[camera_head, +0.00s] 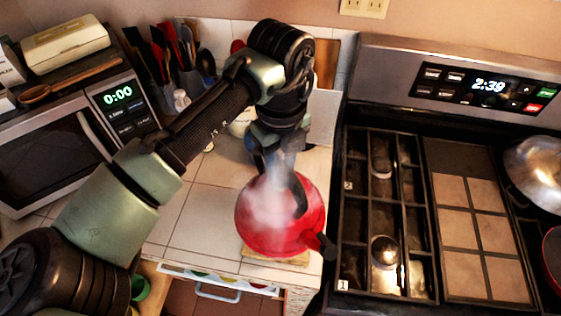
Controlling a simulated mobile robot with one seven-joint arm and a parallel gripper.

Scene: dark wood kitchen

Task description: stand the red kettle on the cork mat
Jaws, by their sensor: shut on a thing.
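The red kettle (257,238) is at the right end of the white tiled counter, with its dark spout tip pointing to the lower right. My gripper (282,168) is above the kettle and shut on its dark handle; pale steam blurs the fingers and the top of the kettle. The tan cork mat (275,258) shows as a thin strip below the kettle's front edge. The rest of the mat is hidden behind the kettle. I cannot tell whether the kettle's base touches the mat or hangs just above it. The kettle looks about upright.
The stove (385,215) with black grates is close on the right, near the spout. A microwave (60,160) stands at the left. Utensil holders (190,80) are at the back. Counter tiles (190,225) left of the kettle are clear.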

